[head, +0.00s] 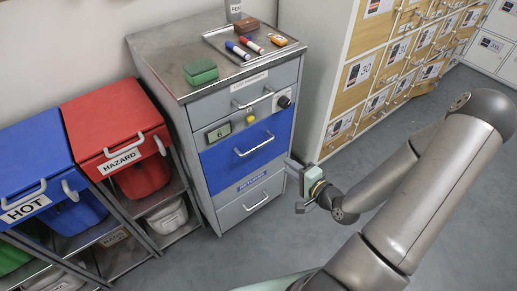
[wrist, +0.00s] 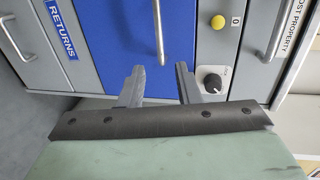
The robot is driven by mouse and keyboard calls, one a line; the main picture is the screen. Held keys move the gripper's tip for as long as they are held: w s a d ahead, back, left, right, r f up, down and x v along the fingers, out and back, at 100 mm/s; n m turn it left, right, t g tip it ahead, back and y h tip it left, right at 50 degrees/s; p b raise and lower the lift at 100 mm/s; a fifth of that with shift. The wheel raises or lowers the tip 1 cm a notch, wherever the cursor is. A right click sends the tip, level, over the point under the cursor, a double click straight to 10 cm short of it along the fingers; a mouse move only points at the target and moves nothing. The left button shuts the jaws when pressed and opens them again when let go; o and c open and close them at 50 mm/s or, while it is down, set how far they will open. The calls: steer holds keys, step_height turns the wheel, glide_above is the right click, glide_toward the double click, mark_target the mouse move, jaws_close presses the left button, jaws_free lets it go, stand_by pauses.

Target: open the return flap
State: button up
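The return flap is taken to be the blue front panel (head: 222,163) of the grey cabinet; it looks shut, flush with the front. Its silver bar handle (head: 254,146) runs across the upper part. A blue RETURNS label (wrist: 62,28) is on the grey strip below the panel. In the wrist view the blue panel (wrist: 105,40) fills the middle, and the handle (wrist: 158,30) lies ahead, in line with the gap between my fingers. My gripper (head: 297,186) is open and empty, at the cabinet's right front side. Its two fingers (wrist: 160,75) are apart; contact with the handle is not visible.
A yellow button (head: 250,118), a black knob (head: 284,102) and a small display (head: 218,133) surround the panel's top. A drawer (head: 250,200) is below. Red (head: 105,125) and blue (head: 25,160) bins stand left, wooden lockers (head: 362,70) right. Grey floor is clear in front.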

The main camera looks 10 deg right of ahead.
mark_target(260, 144)
steer(key=b+x, duration=0.7)
steer(key=x, duration=0.9)
steer(key=shift+a+b, duration=0.1)
steer(key=shift+b, duration=0.25)
jaws_close()
